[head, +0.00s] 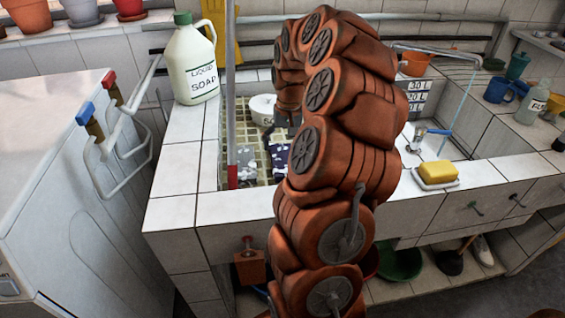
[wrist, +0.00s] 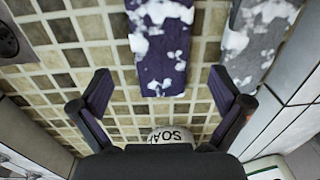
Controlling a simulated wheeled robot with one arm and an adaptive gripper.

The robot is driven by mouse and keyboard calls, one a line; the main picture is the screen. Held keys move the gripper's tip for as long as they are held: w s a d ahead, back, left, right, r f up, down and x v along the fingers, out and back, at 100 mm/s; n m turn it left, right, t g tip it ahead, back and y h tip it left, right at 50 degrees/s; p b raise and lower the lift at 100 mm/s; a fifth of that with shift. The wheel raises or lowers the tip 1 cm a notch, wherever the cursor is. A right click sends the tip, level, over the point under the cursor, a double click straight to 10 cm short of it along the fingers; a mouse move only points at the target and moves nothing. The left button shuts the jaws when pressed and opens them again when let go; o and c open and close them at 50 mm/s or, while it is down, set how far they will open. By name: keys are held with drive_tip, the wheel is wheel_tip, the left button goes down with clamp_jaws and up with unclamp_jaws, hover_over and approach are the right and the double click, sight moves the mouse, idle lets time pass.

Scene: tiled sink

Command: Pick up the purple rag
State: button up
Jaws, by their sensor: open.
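The purple rag (wrist: 160,50), dark with white foam patches, lies flat on the tiled basin floor. In the wrist view it is at top centre, its near end between the fingertips of my gripper (wrist: 161,78). My gripper is open with nothing between its fingers; how high it is above the rag is hard to tell. In the head view part of the purple rag (head: 281,162) shows beside my arm, which hides the rest of it and most of my gripper.
A grey foamy rag (wrist: 255,40) lies right of the purple one. A white soap bowl (wrist: 171,134) is close by my gripper. The basin wall (wrist: 290,75) rises at right. A liquid soap jug (head: 195,65) and a grey pole (head: 230,90) stand at the left.

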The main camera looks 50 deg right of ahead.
sight(284, 162)
drive_tip(key=shift+s+a+f, duration=0.15)
drive_tip(key=shift+s+f, duration=0.05)
drive_tip(key=shift+f, duration=0.3)
drive_tip(key=f, duration=0.4)
drive_tip(key=shift+a, duration=0.25)
drive_tip(key=c, duration=1.2)
